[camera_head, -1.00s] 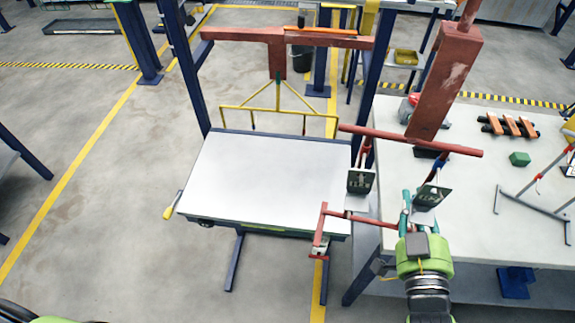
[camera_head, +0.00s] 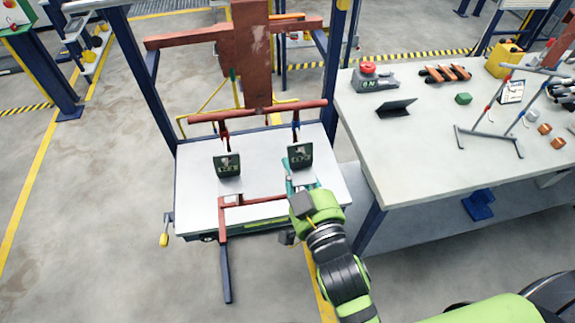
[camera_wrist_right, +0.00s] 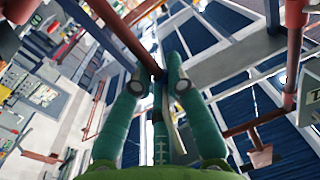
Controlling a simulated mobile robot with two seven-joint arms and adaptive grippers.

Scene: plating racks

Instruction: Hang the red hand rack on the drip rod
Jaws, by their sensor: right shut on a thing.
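My right gripper (camera_head: 301,182) is shut on the red hand rack (camera_head: 250,202) by its low bar; its fingers (camera_wrist_right: 160,85) close around a dark red bar in the wrist view. The rack has a broad upright post, a crossbar (camera_head: 270,110) and two hanging dark green plates (camera_head: 228,165). It is held upright in front of the blue frame. My left gripper is not in view.
A white-topped table (camera_head: 190,190) stands under the frame.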

